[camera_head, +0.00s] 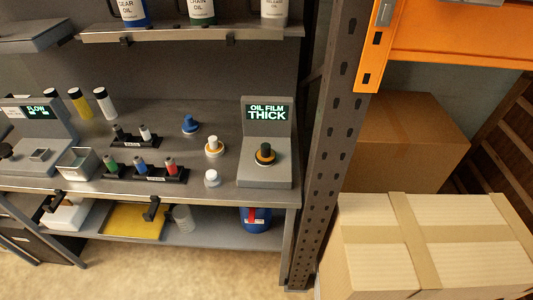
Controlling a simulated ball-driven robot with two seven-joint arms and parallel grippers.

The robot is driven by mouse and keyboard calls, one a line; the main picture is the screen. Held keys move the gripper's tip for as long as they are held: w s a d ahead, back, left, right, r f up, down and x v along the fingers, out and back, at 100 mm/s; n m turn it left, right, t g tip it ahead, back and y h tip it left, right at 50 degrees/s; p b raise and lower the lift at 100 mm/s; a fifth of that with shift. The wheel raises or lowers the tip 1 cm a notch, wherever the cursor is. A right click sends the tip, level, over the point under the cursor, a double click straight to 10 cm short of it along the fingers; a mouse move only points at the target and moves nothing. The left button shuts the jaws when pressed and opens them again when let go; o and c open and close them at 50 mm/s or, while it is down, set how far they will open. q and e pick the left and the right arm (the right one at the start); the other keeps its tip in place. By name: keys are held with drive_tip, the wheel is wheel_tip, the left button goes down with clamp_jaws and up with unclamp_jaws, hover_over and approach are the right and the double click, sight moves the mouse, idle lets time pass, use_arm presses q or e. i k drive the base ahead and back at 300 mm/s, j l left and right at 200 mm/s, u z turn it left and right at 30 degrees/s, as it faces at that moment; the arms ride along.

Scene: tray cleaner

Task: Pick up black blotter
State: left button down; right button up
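Neither of my grippers is in view.
Racks of small coloured bottles (145,173) and an open metal bin (77,164) stand to the left. A dark upright post (327,130) rises right of the bench. Cardboard boxes (375,260) fill the right side. An upper shelf (190,33) overhangs the back.

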sight(265, 155)
drive_tip(key=i+j+z, duration=0.1)
drive_tip(key=j, duration=0.2)
drive_tip(key=i+j+z, duration=0.1)
drive_tip(key=i+j, duration=0.25)
drive_tip(key=j, duration=0.35)
drive_tip(key=i+j+z, duration=0.15)
drive_tip(key=j, duration=0.2)
drive_tip(key=i+j+z, duration=0.1)
drive_tip(key=j, duration=0.25)
drive_tip(key=i, duration=0.05)
